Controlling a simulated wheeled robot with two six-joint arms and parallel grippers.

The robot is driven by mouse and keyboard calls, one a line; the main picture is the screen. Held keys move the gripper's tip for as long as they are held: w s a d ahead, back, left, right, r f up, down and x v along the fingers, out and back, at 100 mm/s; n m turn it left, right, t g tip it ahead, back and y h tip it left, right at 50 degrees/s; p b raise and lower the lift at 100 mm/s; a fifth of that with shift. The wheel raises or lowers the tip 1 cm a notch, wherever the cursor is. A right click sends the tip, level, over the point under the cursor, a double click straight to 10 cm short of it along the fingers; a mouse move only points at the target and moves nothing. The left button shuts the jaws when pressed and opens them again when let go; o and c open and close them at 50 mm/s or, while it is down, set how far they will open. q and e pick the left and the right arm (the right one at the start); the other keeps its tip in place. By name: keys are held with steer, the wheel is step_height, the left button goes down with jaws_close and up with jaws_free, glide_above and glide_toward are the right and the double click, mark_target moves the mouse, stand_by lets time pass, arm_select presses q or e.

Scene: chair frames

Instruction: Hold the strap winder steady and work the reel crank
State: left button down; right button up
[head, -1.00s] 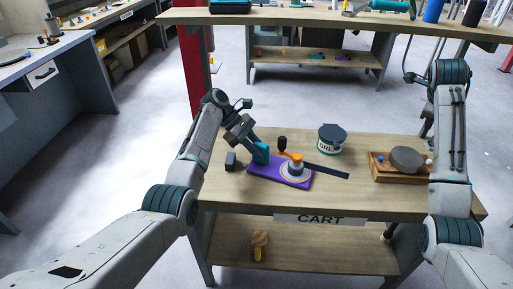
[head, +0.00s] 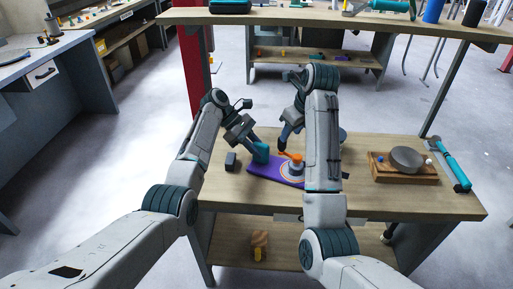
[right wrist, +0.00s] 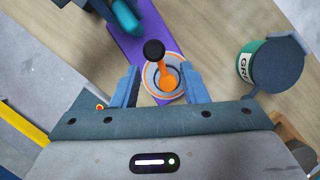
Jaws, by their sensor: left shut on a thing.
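The strap winder has a purple base plate (head: 263,171) and lies on the cart top. Its reel crank is an orange arm (right wrist: 168,76) with a black knob (right wrist: 154,50), above a round reel (right wrist: 150,82). My left gripper (head: 262,155) is shut on the winder's base plate at its left end. My right gripper (right wrist: 160,90) is open above the reel, its two blue fingers on either side of the crank, with no contact visible. In the head view my right gripper (head: 287,137) hides the knob, and my right arm hides most of the dark strap.
A grease tub (right wrist: 277,65) stands beside the winder, mostly behind my right arm in the head view. A wooden tray (head: 405,177) with a grey disc and a teal-handled tool (head: 452,163) are at the right of the cart. A small dark block (head: 231,161) sits at the left.

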steer(key=shift+s+a+f, duration=0.1)
steer(key=shift+a+f, duration=0.05)
steer(key=shift+a, duration=0.2)
steer(key=shift+a+f, duration=0.1)
steer(key=shift+f, duration=0.2)
steer(key=shift+x, duration=2.05)
